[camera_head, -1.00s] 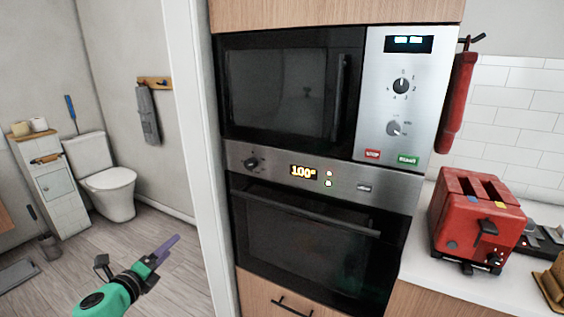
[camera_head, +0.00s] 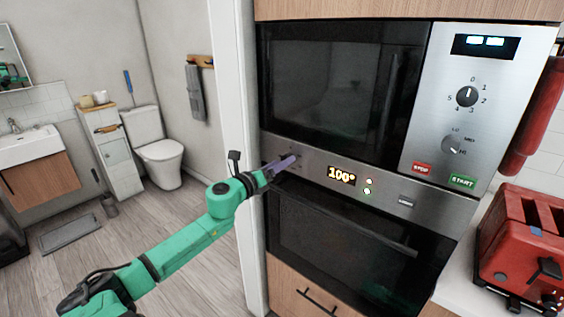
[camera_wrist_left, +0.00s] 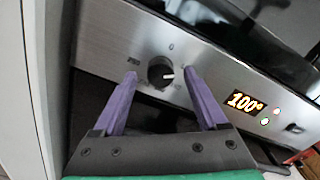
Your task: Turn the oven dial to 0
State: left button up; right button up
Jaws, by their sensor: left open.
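The oven (camera_head: 345,235) is built in below a microwave, and its display (camera_head: 341,175) reads 100°. The black oven dial (camera_wrist_left: 160,72) shows in the left wrist view, with its white mark pointing right, away from the 0 printed above it. My left gripper (camera_head: 292,160) is at the left end of the oven's steel panel; in the head view it hides most of the dial. In the left wrist view its purple fingers (camera_wrist_left: 158,80) are open, one on each side of the dial. I cannot tell whether they touch it. My right gripper is not in view.
The microwave (camera_head: 335,85) above has its own dials (camera_head: 467,96) and STOP and START buttons. The oven handle (camera_head: 350,217) runs below the panel. A white door frame (camera_head: 236,120) stands close left. A red toaster (camera_head: 525,245) stands on the counter at right.

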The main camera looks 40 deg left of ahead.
pick_arm(q)
jog(key=shift+w+r, duration=0.15)
jog(key=shift+w, duration=0.45)
grip_shut()
jog(key=shift+n, duration=0.3)
jog(key=n+p, duration=0.3)
jog(key=n, duration=0.2)
jog(key=n+p, duration=0.1)
jog(key=n, duration=0.2)
jog(key=shift+n+p, duration=0.3)
jog(key=shift+n, duration=0.1)
jog(key=shift+f+n+p, duration=0.3)
jog(key=shift+n+p, duration=0.3)
jog(key=shift+n, duration=0.7)
